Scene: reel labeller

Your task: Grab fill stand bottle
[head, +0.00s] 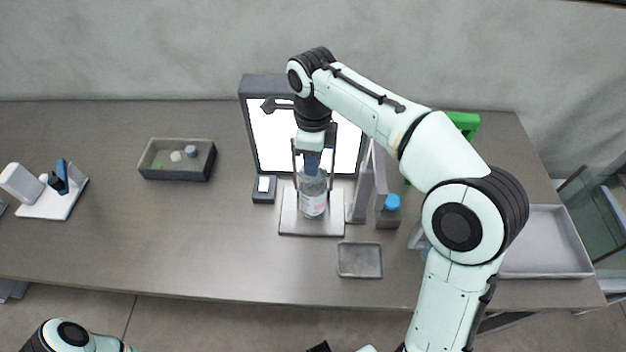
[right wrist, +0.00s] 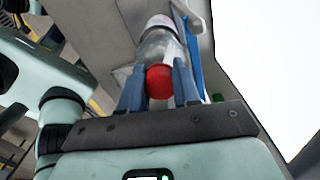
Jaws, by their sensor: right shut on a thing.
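A clear bottle (head: 314,203) with a pinkish label stands upright on the pale plate of the fill stand (head: 290,222), in front of a bright white panel. My right gripper (head: 312,172) comes down from above and is shut on the bottle's upper part. In the right wrist view the bottle (right wrist: 160,47) lies between the blue fingers of the gripper (right wrist: 159,85), with a round red cap at the near end. The fingers hide part of the bottle's neck. My left gripper is out of view.
The dark-framed light panel (head: 270,140) stands right behind the bottle. A grey upright holder (head: 361,196) and a blue-capped bottle (head: 389,212) stand close on the right. A small grey tray (head: 360,260) lies in front.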

